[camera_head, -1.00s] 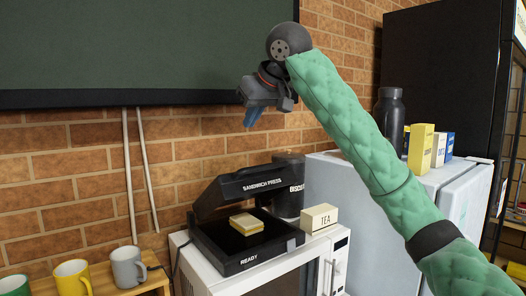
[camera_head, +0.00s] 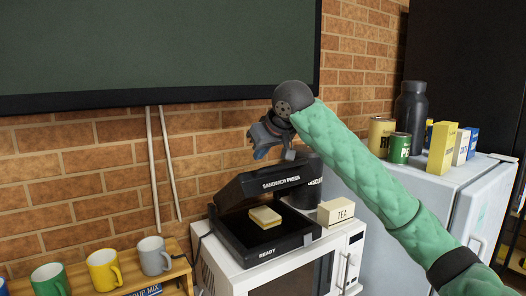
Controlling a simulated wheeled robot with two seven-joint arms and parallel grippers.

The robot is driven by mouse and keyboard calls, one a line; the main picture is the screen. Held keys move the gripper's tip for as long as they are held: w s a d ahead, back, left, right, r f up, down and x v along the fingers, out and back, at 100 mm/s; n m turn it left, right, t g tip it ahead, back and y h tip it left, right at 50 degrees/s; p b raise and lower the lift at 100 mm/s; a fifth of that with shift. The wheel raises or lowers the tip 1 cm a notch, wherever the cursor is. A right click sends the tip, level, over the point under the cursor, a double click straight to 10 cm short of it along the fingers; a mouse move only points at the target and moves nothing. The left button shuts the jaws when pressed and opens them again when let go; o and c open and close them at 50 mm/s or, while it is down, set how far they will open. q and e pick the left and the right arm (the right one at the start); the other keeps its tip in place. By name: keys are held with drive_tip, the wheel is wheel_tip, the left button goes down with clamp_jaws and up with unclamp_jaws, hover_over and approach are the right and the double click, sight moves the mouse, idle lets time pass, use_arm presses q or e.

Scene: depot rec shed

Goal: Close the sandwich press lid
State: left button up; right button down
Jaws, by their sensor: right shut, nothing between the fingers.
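The black sandwich press (camera_head: 262,222) stands on top of a white microwave. Its lid (camera_head: 270,185) is raised at an angle over the base, hinged at the back. A sandwich (camera_head: 265,216) lies on the lower plate. My right gripper (camera_head: 262,153) is shut and empty. In the picture it is just above the raised lid; I cannot tell whether it touches it. My left gripper is not in view.
A TEA box (camera_head: 336,211) stands right beside the press, and a dark biscuit canister (camera_head: 309,180) is behind it. The white microwave (camera_head: 225,272) supports them. Mugs (camera_head: 103,270) stand on a wooden shelf at left. A fridge (camera_head: 462,190) at right carries a bottle, cans and boxes.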

drive_tip(key=shift+s+d+f, duration=0.25)
drive_tip(key=shift+s+f, duration=0.05)
drive_tip(key=shift+f, duration=0.1)
drive_tip(key=shift+s+f+p, duration=0.1)
drive_tip(key=shift+f+p, duration=0.2)
drive_tip(key=shift+p, duration=0.05)
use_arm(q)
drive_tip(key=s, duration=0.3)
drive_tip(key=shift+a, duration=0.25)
